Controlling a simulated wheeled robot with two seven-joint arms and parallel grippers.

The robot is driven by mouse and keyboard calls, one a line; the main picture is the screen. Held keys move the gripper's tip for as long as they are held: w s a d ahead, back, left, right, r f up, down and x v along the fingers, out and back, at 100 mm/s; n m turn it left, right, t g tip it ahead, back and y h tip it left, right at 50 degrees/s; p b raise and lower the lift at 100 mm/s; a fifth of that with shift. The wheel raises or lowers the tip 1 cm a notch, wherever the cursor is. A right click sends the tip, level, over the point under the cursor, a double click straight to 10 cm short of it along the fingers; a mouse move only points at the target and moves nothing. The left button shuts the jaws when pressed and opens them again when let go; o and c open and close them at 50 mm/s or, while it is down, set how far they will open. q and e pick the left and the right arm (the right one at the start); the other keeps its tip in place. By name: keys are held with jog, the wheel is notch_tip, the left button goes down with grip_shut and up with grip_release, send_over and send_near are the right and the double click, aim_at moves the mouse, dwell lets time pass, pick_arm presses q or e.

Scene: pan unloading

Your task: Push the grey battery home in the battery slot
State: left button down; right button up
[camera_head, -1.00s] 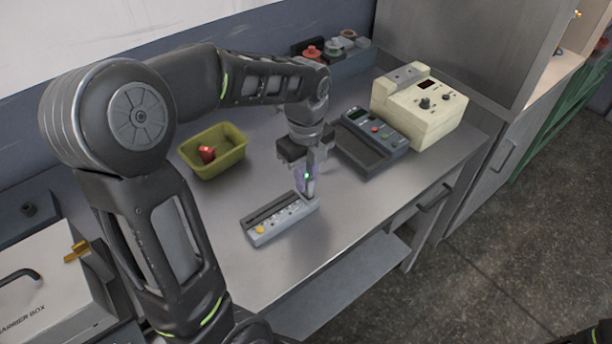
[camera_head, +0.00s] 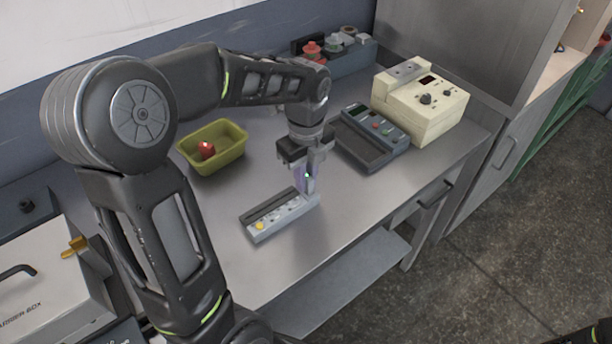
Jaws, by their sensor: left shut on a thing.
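My left gripper (camera_head: 306,179) points down over the right end of a pale grey block (camera_head: 270,228) on the metal bench. It is shut on a small greyish piece, which looks like the grey battery (camera_head: 309,186), with a green light close by. The piece is upright and its lower end meets the block's right end. The fingers hide much of it, and I cannot tell how deep it sits or see the slot clearly. The block has a dark groove, a row of small marks and a yellow button.
An olive bin (camera_head: 232,160) with a red object (camera_head: 207,150) stands to the left. A dark grey device (camera_head: 358,152) and a cream instrument box (camera_head: 440,120) stand to the right. The bench front around the block is clear.

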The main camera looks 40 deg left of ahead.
pick_arm(q)
jog(key=shift+f+b, duration=0.3)
jog(key=shift+f, duration=0.3)
dwell(1.5)
jog(key=c, duration=1.3)
grip_release()
notch_tip(320, 180, up, 8)
jog(key=shift+f+b, duration=0.1)
jog(key=shift+b, duration=0.2)
